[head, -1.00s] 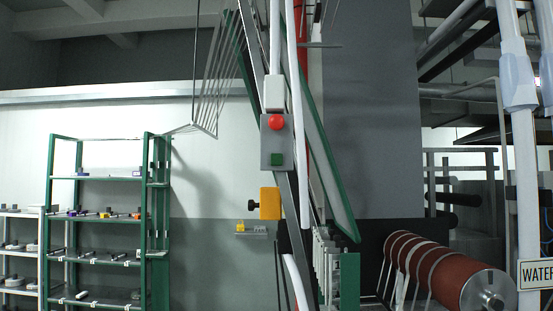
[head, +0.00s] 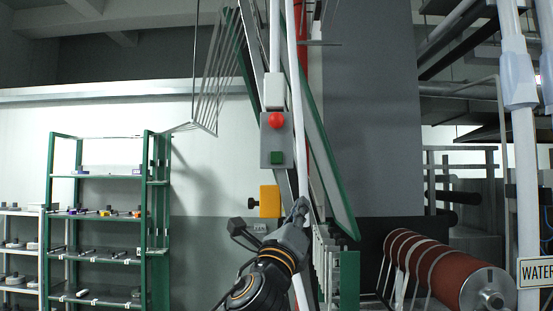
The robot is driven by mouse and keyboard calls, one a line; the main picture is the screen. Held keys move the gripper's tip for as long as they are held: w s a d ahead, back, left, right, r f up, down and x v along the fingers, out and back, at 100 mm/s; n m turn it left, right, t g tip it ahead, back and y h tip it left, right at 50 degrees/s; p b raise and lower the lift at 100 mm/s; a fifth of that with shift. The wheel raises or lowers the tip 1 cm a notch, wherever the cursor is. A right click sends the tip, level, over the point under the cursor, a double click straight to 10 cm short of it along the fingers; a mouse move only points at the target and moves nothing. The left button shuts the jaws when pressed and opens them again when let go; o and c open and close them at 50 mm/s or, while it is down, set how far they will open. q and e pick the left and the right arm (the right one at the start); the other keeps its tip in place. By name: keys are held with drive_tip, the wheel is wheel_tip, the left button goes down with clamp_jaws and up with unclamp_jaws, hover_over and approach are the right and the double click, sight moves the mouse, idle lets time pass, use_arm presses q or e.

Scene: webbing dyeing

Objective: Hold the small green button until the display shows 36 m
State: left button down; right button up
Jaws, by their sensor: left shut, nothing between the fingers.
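I cannot make out a display reading. My right gripper is not in view.
A yellow box (head: 270,201) is mounted below the control box, close to my left gripper. Slanted green and metal frame bars (head: 332,175) run beside the buttons. A red-brown roller (head: 450,272) lies at right; green shelving (head: 147,200) stands at left.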

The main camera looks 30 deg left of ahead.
sight(274, 160)
use_arm(q)
drive_tip(key=s+a+r+m+t+y, duration=0.1)
drive_tip(key=s+a+r+m+t, duration=0.1)
drive_tip(key=r, duration=0.8)
drive_tip(key=s+a, duration=0.1)
drive_tip(key=s, duration=0.1)
drive_tip(key=shift+s+a+r+m+y, duration=0.2)
drive_tip(key=shift+s+m+y, duration=0.1)
drive_tip(key=shift+s+y, duration=0.1)
drive_tip(key=shift+w, duration=0.1)
drive_tip(key=shift+w+a, duration=0.75)
drive_tip(key=shift+w, duration=0.5)
drive_tip(key=shift+w+a, duration=0.8)
drive_tip(key=shift+w, duration=0.4)
drive_tip(key=shift+w+a, duration=0.75)
drive_tip(key=shift+w, duration=0.5)
drive_tip(key=shift+w+a, duration=0.25)
drive_tip(key=shift+w, duration=0.1)
